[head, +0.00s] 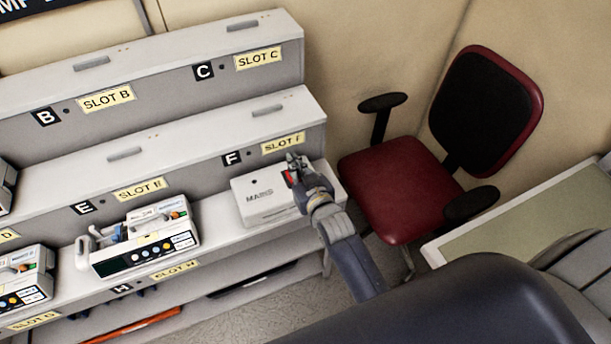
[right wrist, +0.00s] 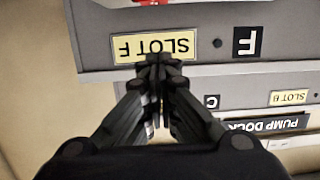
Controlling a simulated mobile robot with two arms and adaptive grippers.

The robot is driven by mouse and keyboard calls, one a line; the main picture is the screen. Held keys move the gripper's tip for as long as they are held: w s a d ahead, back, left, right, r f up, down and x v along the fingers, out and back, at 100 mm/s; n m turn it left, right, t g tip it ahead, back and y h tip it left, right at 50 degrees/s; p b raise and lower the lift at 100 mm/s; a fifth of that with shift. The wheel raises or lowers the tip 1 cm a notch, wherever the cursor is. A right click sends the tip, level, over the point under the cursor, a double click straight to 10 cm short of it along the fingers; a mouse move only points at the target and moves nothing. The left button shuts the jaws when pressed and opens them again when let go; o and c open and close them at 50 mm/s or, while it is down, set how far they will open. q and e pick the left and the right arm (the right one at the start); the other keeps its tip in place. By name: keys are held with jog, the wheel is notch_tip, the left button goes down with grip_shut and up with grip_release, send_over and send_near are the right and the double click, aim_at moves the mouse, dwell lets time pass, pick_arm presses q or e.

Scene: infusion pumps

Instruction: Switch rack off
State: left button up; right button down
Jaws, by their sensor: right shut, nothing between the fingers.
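The rack (head: 150,140) is a stepped grey shelf unit with lettered slots. A white box (head: 262,198) marked with what looks like "MAINS" stands at the right end of its lower shelf, below slot F. A red switch (head: 290,178) shows on the box, partly covered by my right gripper. The right gripper (head: 293,160) is shut and empty, at the switch's right and far side; contact cannot be told. In the right wrist view its closed fingertips (right wrist: 158,60) lie in front of the upside-down SLOT F label. A red patch (right wrist: 150,2) shows at the top edge. My left gripper is out of view.
An infusion pump (head: 150,240) sits on the lower shelf left of the box, with another pump (head: 25,280) farther left. A red chair (head: 400,190) stands right of the rack. A table (head: 530,215) is at the right edge.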

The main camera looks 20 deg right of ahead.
jog(key=r+b+v, duration=0.1)
jog(key=v, duration=0.6)
jog(key=shift+s+r, duration=0.2)
jog(key=shift+s, duration=0.05)
